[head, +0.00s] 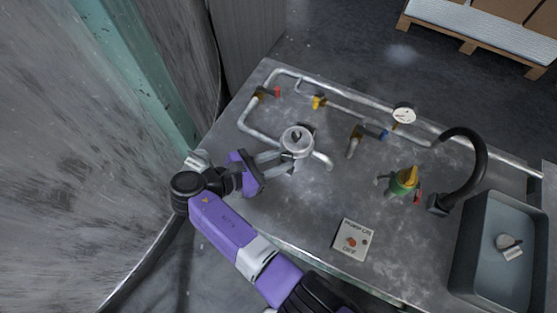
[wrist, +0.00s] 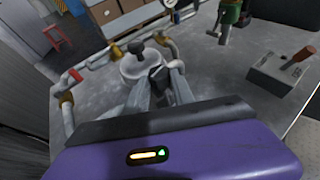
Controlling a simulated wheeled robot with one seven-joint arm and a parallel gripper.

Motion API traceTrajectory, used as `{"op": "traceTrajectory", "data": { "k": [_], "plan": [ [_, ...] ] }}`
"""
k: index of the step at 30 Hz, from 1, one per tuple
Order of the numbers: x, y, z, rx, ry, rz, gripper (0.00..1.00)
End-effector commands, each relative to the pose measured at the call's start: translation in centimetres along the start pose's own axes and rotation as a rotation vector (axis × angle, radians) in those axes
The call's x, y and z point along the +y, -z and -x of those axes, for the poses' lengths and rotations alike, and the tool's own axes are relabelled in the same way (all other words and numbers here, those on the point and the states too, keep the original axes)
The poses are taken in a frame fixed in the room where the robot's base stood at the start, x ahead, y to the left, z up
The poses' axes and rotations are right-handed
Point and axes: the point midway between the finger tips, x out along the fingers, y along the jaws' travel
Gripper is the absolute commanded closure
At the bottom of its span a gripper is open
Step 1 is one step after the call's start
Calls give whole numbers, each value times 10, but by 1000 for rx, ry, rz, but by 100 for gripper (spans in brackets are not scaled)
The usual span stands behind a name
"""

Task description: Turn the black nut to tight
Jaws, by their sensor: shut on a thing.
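My gripper (head: 286,163) reaches in from the left to the near side of a round grey metal fitting (head: 297,138) on the pipework. In the wrist view, a small black nut (wrist: 158,74) sits between my fingertips (wrist: 160,80), just in front of the fitting's pale round top (wrist: 143,63). The fingers are shut on it. In the head view the nut is mostly hidden by the fingers and the fitting. A second dark knob (wrist: 137,47) shows on the far side of the fitting; its exact shape is unclear.
Grey pipes run around the bench, with a red-handled valve (head: 276,92), a yellow valve (head: 318,102), a blue-handled valve (head: 383,134) and a gauge (head: 403,115). A switch box (head: 352,240), green-yellow fitting (head: 404,182), black tap (head: 480,165) and sink (head: 483,283) stand right.

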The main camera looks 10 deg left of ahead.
Motion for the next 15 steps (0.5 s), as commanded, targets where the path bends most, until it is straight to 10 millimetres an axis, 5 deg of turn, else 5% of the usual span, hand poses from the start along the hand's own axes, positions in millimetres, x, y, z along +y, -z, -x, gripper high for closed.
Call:
{"op": "traceTrajectory", "data": {
  "k": [8,9,12,15],
  "plan": [
    [-1,1,-1,1,2,1,100],
    [-1,1,-1,1,2,2,68],
    [-1,1,-1,1,1,1,49],
    [0,1,-1,1,0,1,48]
  ]
}}
